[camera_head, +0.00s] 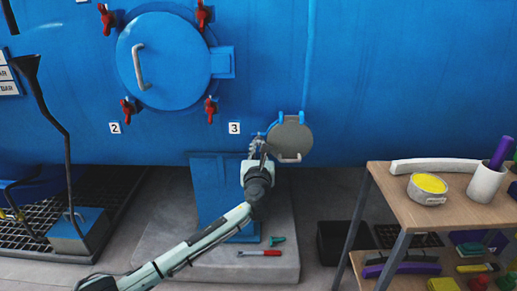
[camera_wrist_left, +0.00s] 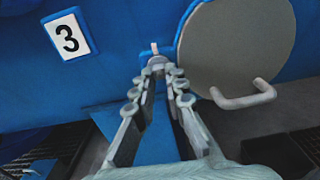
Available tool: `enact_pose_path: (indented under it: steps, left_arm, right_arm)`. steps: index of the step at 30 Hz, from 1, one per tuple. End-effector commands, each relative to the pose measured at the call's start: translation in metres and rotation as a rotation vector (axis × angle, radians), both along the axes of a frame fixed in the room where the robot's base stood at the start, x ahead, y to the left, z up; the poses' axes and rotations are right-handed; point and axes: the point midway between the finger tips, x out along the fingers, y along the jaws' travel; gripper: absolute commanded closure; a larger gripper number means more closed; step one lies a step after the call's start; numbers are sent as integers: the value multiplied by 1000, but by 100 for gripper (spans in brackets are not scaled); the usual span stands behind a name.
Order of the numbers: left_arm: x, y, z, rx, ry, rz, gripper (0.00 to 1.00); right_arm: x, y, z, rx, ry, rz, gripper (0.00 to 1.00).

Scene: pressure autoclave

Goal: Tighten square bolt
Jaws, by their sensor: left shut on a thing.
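My left gripper (camera_head: 259,147) is raised to the blue vessel wall, at the left edge of a small round grey cover (camera_head: 290,136). In the left wrist view its fingers (camera_wrist_left: 157,69) converge and are shut on a small part at the cover's left side, taken to be the square bolt. Only a pale tip (camera_wrist_left: 154,48) of that part shows beyond the fingertips; its square shape is hidden. The cover (camera_wrist_left: 235,45) has a pale handle (camera_wrist_left: 245,97) at its lower edge. My right gripper is not in view.
A larger blue hatch (camera_head: 165,62) with red clamps is at upper left. A blue pedestal (camera_head: 208,190) stands below my gripper. A red-handled tool (camera_head: 259,253) and a green item (camera_head: 277,240) lie on the floor slab. A wooden table (camera_head: 440,205) stands at right.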

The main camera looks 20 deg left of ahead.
Motion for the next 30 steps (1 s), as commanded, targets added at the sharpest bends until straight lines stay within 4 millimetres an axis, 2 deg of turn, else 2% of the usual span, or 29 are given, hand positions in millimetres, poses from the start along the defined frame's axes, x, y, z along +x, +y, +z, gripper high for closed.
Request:
enact_pose_path:
  steps: [5,6,8,19,23,30]
  left_arm:
    - [1,1,5,1,-7,1,100]
    - [1,1,5,1,-7,1,85]
    - [1,1,4,1,-6,1,79]
    - [-5,-1,1,0,-2,0,79]
    - [-24,-7,0,-1,-1,-2,79]
    - [-74,-21,1,0,-2,-2,79]
  right_arm:
    - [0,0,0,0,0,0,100]
    - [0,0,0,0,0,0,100]
    - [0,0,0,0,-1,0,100]
    - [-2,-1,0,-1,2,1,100]
    - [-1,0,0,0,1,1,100]
    - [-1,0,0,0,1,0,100]
